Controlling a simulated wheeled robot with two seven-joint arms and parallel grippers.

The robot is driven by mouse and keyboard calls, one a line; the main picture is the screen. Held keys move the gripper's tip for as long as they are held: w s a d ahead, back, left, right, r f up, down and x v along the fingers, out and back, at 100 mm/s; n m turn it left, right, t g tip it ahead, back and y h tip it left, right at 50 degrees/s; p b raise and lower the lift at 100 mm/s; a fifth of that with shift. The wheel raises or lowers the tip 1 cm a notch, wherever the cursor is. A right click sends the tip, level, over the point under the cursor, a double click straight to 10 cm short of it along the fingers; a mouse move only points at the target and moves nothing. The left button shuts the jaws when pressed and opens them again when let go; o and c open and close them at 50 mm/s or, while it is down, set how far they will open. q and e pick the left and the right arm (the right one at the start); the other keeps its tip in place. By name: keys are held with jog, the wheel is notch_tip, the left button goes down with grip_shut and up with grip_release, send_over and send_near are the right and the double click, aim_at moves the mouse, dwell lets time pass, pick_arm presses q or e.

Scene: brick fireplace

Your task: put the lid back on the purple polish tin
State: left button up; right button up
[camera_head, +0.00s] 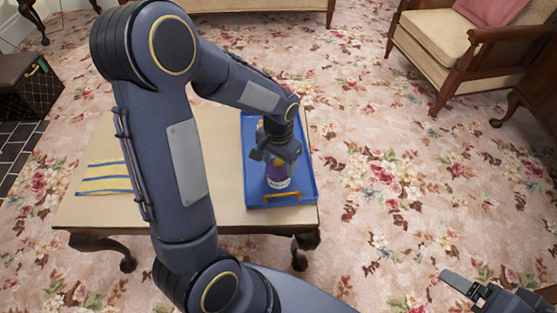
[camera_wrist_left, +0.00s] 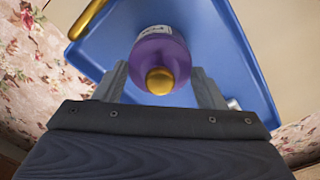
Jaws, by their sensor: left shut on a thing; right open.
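The purple polish tin (camera_head: 277,172) stands in the blue tray, with a white label low on its side. In the left wrist view the tin (camera_wrist_left: 160,48) lies between the fingers, with a rounded gold piece (camera_wrist_left: 160,81) on its near end. I cannot tell whether this gold piece is the lid. My left gripper (camera_head: 275,153) reaches down over the tin, which it partly hides; its fingers (camera_wrist_left: 159,70) are closed against the purple sides. My right gripper (camera_head: 464,287) is open at the lower right, away from the table.
The blue tray (camera_head: 308,180) with gold handles (camera_head: 282,196) sits at the right end of the table (camera_head: 222,208). A small pale object (camera_wrist_left: 233,103) shows beside a finger. A yellow-striped cloth (camera_head: 105,178) lies at the table's left. An armchair (camera_head: 475,50) stands beyond.

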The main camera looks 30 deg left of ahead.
pick_arm(q)
jog(key=shift+f, duration=0.1)
dwell(0.7)
jog(key=o, duration=1.3)
jog(key=shift+r+p, duration=3.15)
jog(key=shift+r, duration=0.4)
grip_shut()
